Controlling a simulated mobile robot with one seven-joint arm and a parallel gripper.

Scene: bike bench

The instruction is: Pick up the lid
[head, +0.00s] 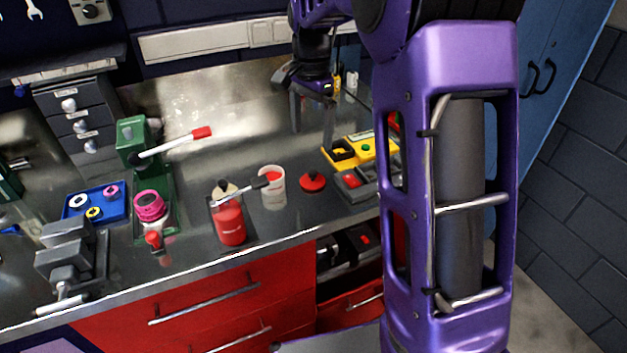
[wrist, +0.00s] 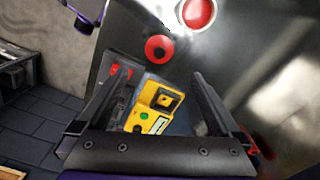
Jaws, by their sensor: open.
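The lid (head: 313,181) is a small red disc with a dark centre. It lies flat on the metal bench, just right of a white cup with red inside (head: 272,188). In the wrist view the lid (wrist: 158,48) shows beyond the fingertips, near the top middle. My gripper (head: 312,128) is open and empty above the back of the bench, with its fingers pointing down. In the wrist view its two fingers (wrist: 160,76) stand wide apart, and the lid is clear of both. My purple arm hides part of the bench's right side.
A yellow device (head: 364,148) and a grey tray (head: 358,186) sit right of the lid. A red bottle (head: 230,222) stands left of the cup. Farther left are a blue tray (head: 72,213) and a grey vise-like block (head: 65,255). The bench behind the cup is clear.

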